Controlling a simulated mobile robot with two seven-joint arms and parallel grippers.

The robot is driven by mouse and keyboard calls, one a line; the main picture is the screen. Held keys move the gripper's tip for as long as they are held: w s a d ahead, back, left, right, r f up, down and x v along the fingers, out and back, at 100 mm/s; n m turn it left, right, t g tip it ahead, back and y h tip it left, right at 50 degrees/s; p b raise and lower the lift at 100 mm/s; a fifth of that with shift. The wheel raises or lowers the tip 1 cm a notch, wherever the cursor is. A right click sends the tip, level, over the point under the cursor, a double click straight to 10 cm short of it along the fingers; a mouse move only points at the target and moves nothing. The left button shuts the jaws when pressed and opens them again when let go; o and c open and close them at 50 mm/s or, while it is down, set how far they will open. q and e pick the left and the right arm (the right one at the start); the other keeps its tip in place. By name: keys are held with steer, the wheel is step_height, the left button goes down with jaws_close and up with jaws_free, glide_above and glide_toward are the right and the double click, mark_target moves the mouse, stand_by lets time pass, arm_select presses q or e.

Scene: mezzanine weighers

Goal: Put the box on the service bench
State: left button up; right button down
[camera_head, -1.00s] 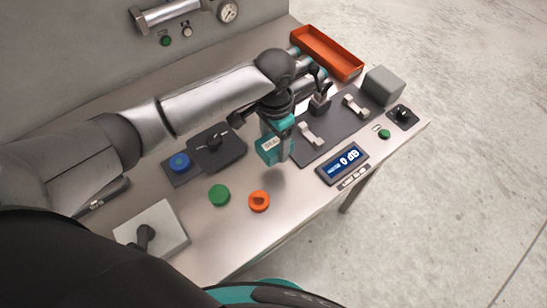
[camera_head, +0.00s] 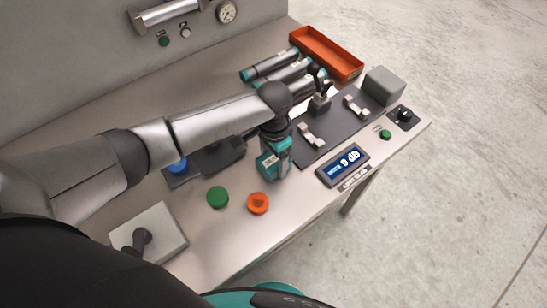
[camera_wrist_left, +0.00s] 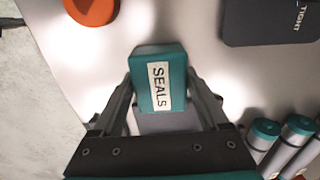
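The box (camera_head: 267,166) is small and teal, with a white label that reads SEALS in the left wrist view (camera_wrist_left: 159,86). My left gripper (camera_head: 274,166) is shut on it, with one finger on each side. The box is over the front part of the service bench (camera_head: 215,235), a pale metal top. Whether its underside touches the bench, I cannot tell. My right gripper is not in view.
An orange round knob (camera_head: 258,203) and a green one (camera_head: 217,197) are close in front of the box. A display (camera_head: 343,165) and a dark plate with clamps (camera_head: 333,133) lie to the right. An orange tray (camera_head: 326,54) and several cylinders (camera_head: 270,66) are behind.

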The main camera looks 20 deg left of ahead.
mark_target(274, 159)
arm_select(q)
steer(key=o, duration=0.3)
step_height(274, 159, up, 12)
steer(key=shift+r+p, duration=0.2)
steer(key=shift+p, duration=0.95)
